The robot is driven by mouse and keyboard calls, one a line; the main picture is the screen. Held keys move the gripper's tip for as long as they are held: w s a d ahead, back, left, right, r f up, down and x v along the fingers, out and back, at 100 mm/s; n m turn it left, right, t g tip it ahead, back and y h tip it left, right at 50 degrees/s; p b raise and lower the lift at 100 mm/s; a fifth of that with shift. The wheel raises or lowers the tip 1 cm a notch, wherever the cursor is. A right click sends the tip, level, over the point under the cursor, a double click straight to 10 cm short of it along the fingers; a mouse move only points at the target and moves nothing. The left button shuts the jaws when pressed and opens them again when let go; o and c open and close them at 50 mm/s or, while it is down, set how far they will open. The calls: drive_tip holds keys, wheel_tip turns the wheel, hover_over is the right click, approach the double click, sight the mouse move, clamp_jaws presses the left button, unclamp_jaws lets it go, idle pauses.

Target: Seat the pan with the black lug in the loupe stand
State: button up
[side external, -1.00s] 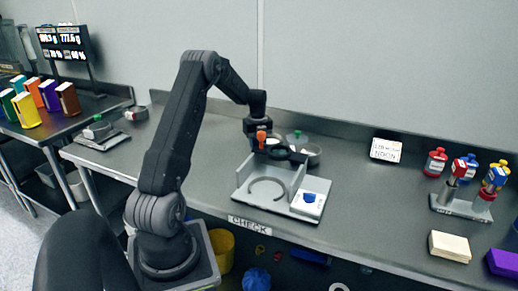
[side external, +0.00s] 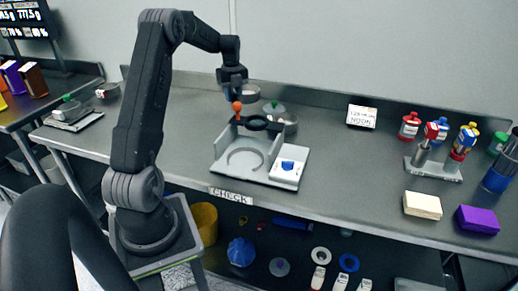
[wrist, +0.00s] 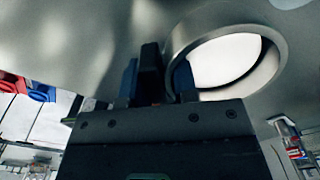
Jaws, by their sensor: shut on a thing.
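The loupe stand (side external: 222,165) is a light grey tray on the bench with a curved seat mark in its floor (side external: 243,161). A black loupe ring (side external: 256,123) and an orange knob (side external: 237,106) rise at its back. My gripper (side external: 236,86) is above and behind the knob, clear of the tray. In the wrist view its blue fingers (wrist: 158,82) are shut on a black lug (wrist: 150,68). A round metal pan (wrist: 275,62) with a pale middle shows beside the lug. The pan also shows at the gripper's right in the side view (side external: 249,93). Where lug and pan join is hidden.
A pan with a green knob (side external: 284,119) stands close behind the stand. A white pad with a blue piece (side external: 289,168) is at the stand's right. Colored bottles (side external: 430,140), a sign (side external: 362,116) and blocks (side external: 422,205) are farther right. The bench between is clear.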

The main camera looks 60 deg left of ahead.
idle(0.3)
wheel_tip(320, 180, up, 5)
drive_tip(key=shift+f, duration=0.15)
drive_tip(key=shift+d+r, duration=0.35)
drive_tip(key=shift+d, duration=0.25)
drive_tip(key=s+d+r+n, duration=0.1)
drive_tip(key=d+n, duration=0.2)
drive_tip(key=d, duration=0.5)
drive_tip(key=n, duration=0.6)
hover_over(239, 172)
wheel_tip(239, 172, down, 8)
drive_tip(key=shift+f, duration=1.55)
drive_tip(key=shift+f, duration=0.25)
drive_tip(key=shift+a+f, duration=0.1)
drive_tip(key=shift+f, duration=1.15)
